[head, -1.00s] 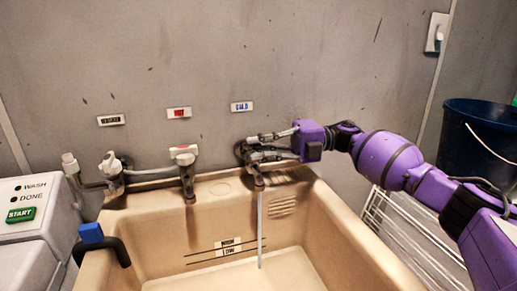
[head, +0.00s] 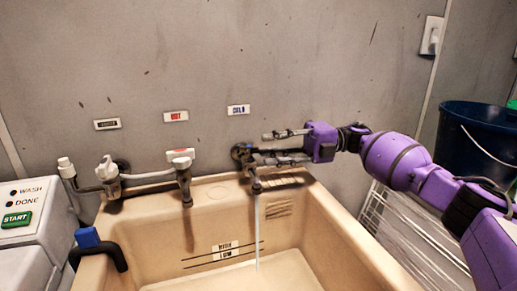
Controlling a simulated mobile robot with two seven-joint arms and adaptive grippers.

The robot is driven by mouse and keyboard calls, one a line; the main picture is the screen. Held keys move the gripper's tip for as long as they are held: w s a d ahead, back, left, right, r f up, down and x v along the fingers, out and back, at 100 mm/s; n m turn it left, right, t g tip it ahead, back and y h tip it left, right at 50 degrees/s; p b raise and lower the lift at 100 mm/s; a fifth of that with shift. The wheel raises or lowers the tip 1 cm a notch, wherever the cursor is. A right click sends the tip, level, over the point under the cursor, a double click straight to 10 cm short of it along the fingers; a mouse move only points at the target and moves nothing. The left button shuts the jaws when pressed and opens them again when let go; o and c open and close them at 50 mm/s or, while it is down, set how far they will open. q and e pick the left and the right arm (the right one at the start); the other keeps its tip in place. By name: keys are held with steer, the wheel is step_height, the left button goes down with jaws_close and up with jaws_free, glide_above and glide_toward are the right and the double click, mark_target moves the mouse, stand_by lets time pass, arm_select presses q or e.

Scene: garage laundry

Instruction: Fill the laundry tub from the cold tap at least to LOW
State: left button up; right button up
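The beige laundry tub (head: 330,235) stands below three taps. The cold tap (head: 255,183), under the blue COLD label (head: 238,110), runs a thin stream of water (head: 257,232) into the tub. Two dark level lines cross the tub's back wall beside a level label (head: 225,251); its lower word looks like LOW. The pale area at the bottom (head: 275,272) lies below the lower line; I cannot tell how deep the water is. My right gripper (head: 264,147) is open and empty beside the cold tap, its fingers apart and partly overlapping the tap in view. My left gripper is out of view.
The hot tap (head: 181,165) and the washer tap (head: 108,172) are to the left. A grey washing machine with a green START button (head: 16,219) stands at the left edge. A blue-topped dark hook (head: 88,238) sits on the tub's left rim. A dark bucket (head: 470,130) stands right.

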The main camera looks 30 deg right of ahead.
steer(key=v, duration=0.7)
steer(key=shift+d, duration=0.25)
steer(key=shift+c, duration=0.2)
